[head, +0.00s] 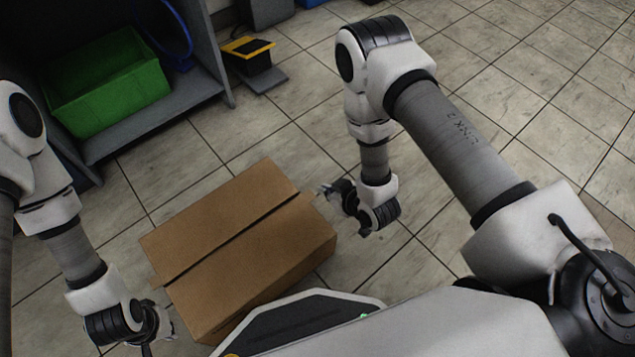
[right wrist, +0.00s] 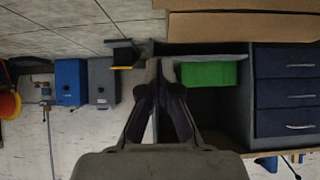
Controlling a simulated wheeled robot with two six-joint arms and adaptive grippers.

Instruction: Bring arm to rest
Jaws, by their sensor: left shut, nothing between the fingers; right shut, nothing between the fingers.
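My left gripper (head: 165,322) is low at the left in the head view, close to the left side of a closed cardboard box (head: 225,225). Its fingers are partly hidden behind the wrist. My right gripper (head: 330,192) is just off the box's right side, pointing left towards it. In the right wrist view the right gripper's fingers (right wrist: 158,75) come together at the tips, with nothing held between them. The box also shows at the top right of the right wrist view (right wrist: 240,27).
A grey shelf unit (head: 160,112) with a green bin (head: 110,85) stands at the upper left. A yellow-and-black item (head: 248,50) sits on the floor beside it. The tiled floor (head: 540,90) is clear at the right. Blue drawers (right wrist: 285,90) show in the right wrist view.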

